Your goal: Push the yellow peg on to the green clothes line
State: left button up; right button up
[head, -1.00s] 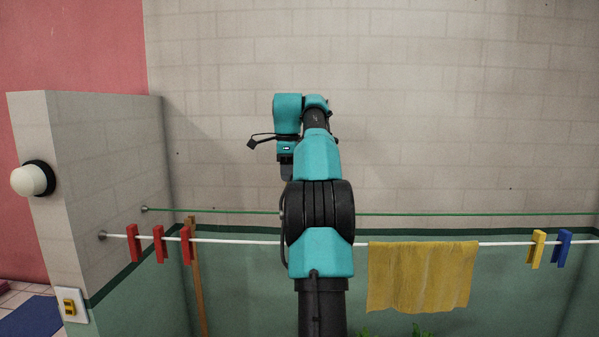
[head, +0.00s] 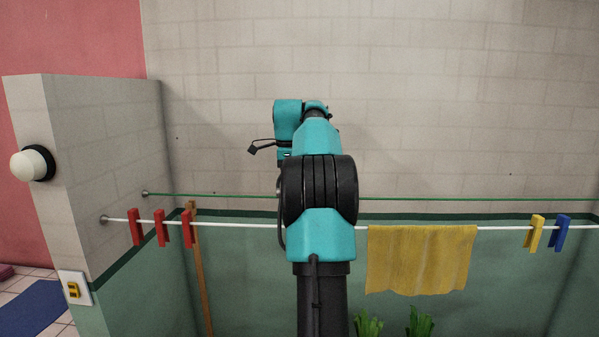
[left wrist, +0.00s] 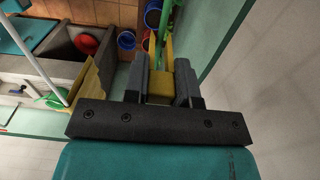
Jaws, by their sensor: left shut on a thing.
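A yellow peg (left wrist: 160,86) is between the two fingers of my left gripper (left wrist: 160,84) in the left wrist view, and the gripper is shut on it. The green clothes line (left wrist: 166,22) runs away from the peg's far end in that view. It appears between or beside the prongs; I cannot tell how far on it the peg is. In the head view the green line (head: 450,200) runs along the back wall, behind my arm. My arm hides the gripper and held peg there. My right gripper is in neither view.
A white line (head: 330,226) runs in front of the green one. It carries red pegs (head: 160,228) at left, a yellow cloth (head: 422,260), another yellow peg (head: 534,234) and a blue peg (head: 561,233). A brown pole (head: 199,270) stands at left.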

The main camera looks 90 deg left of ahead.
pick_arm(q)
jog(key=shift+f, duration=2.1)
jog(key=shift+f, duration=0.6)
jog(key=o, duration=1)
jog(key=shift+r, duration=0.1)
jog(key=shift+r, duration=5.9)
jog(key=shift+w, duration=0.1)
